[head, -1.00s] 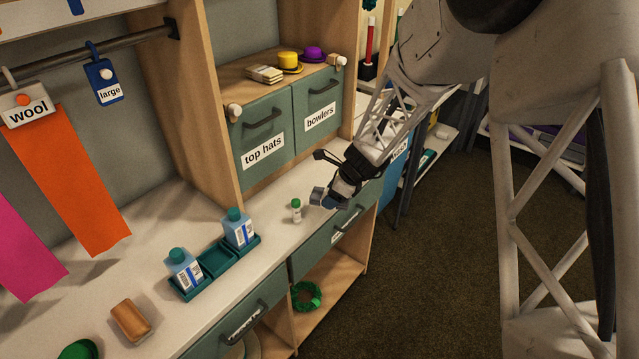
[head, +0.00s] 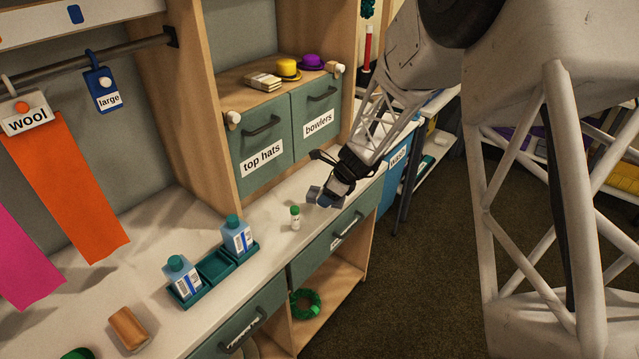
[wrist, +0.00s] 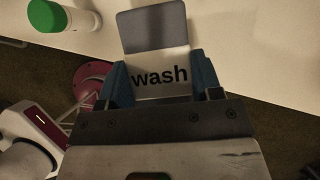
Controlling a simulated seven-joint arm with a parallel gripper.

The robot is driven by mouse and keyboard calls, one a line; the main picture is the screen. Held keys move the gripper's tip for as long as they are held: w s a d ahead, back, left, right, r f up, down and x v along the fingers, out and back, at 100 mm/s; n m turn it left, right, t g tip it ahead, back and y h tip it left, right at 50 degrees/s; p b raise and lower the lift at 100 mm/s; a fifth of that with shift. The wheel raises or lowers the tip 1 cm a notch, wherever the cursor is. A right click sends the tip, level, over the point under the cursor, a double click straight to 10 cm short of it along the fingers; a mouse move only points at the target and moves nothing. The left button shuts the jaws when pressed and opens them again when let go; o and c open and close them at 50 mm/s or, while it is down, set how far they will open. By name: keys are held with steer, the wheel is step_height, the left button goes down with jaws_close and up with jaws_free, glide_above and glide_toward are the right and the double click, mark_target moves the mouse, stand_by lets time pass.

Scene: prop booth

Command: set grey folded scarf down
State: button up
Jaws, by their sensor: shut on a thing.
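My gripper (head: 322,197) is over the front edge of the white counter, to the right of a small white bottle with a green cap (head: 295,220). In the wrist view its blue fingers (wrist: 160,82) are shut on a flat grey piece, taken as the grey folded scarf (wrist: 155,31). The piece is darker grey at its far end and has a pale part lettered "wash" between the fingers. Its folds do not show clearly.
The small bottle also shows in the wrist view (wrist: 62,17). A teal tray (head: 216,268) with two blue bottles and an empty middle slot stands to the left. A brown block (head: 129,328) lies nearer. Bare counter surrounds the small bottle. A blue bin labelled "wash" (head: 396,180) stands beyond.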

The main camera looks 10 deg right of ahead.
steer(key=w, duration=0.7)
steer(key=w+a+f, duration=0.1)
steer(key=w, duration=0.3)
steer(key=shift+w, duration=0.15)
steer(key=shift+f, duration=0.1)
steer(key=shift+f, duration=1.7)
steer(key=shift+f, duration=0.1)
steer(key=o, duration=0.9)
steer(key=shift+o, duration=0.2)
